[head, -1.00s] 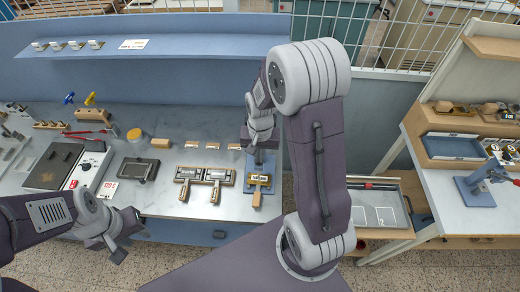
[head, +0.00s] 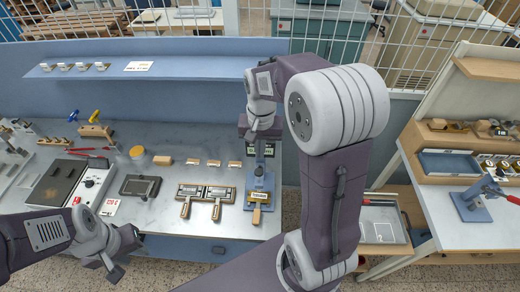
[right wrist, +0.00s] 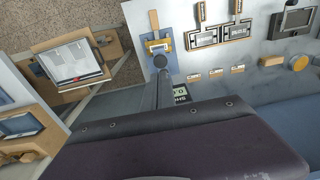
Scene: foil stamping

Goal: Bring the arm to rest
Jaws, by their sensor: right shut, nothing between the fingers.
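My right arm rises on the right of the head view and bends over, so its wrist hangs in front of the blue wall. My right gripper (head: 255,132) points down, shut and empty, and appears above or in front of the blue stamping press (head: 262,182); I cannot tell the gap. The press, with a wooden-handled holder on it, also shows in the right wrist view (right wrist: 159,48). My left gripper (head: 123,258) is low at the left, in front of the bench edge, with its fingers apart and empty. A dark purple link of mine fills the lower right wrist view.
The grey bench (head: 180,140) carries two type holders (head: 206,194), a dark framed tray (head: 140,187) and a yellow round tin (head: 138,152). A blue shelf (head: 190,68) runs above it. A second wooden workstation (head: 440,215) stands at the right, with floor between.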

